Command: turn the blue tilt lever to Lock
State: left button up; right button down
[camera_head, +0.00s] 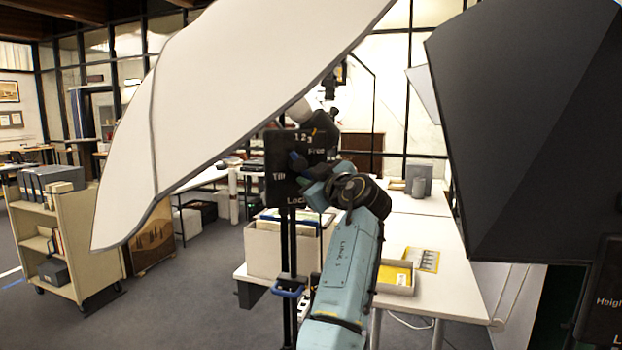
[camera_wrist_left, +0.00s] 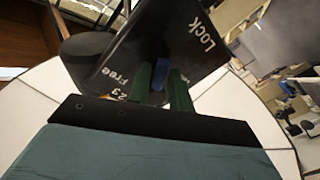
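The black tilt plate (camera_head: 283,186) carries the words Tilt, Free and Lock and the digits 1 2 3. It also shows in the left wrist view (camera_wrist_left: 135,50), with Lock at upper right and Free at lower left. The blue tilt lever (camera_wrist_left: 158,77) stands between the two green fingers of my left gripper (camera_wrist_left: 161,84). The fingers flank it closely; I cannot tell whether both press on it. In the head view my left gripper (camera_head: 303,172) is at the plate's face and hides much of the lever. My right gripper is not in view.
A large white panel (camera_head: 230,90) hangs above and left of the plate. A dark box-shaped hood (camera_head: 520,130) fills the upper right. White tables (camera_head: 435,245) with a grey box (camera_head: 268,250) stand behind my arm. A cart (camera_head: 75,240) stands at left; the floor between is clear.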

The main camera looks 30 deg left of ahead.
pick_arm(q)
grip_shut()
jog(key=shift+s+a+f+m+t+y+b, duration=0.15)
jog(key=shift+m+b, duration=0.35)
jog(key=shift+m, duration=0.6)
jog(key=shift+s+a+f+m+t+y+b, duration=0.1)
jog(key=shift+s+a+m+t+b, duration=0.3)
jog(key=shift+m, duration=0.7)
jog(key=shift+s+a+f+m+t+y+b, duration=0.15)
jog(key=shift+m+b, duration=0.4)
jog(key=shift+m, duration=0.55)
jog(key=shift+d+r, duration=0.1)
jog(key=shift+o, duration=1.8)
grip_release()
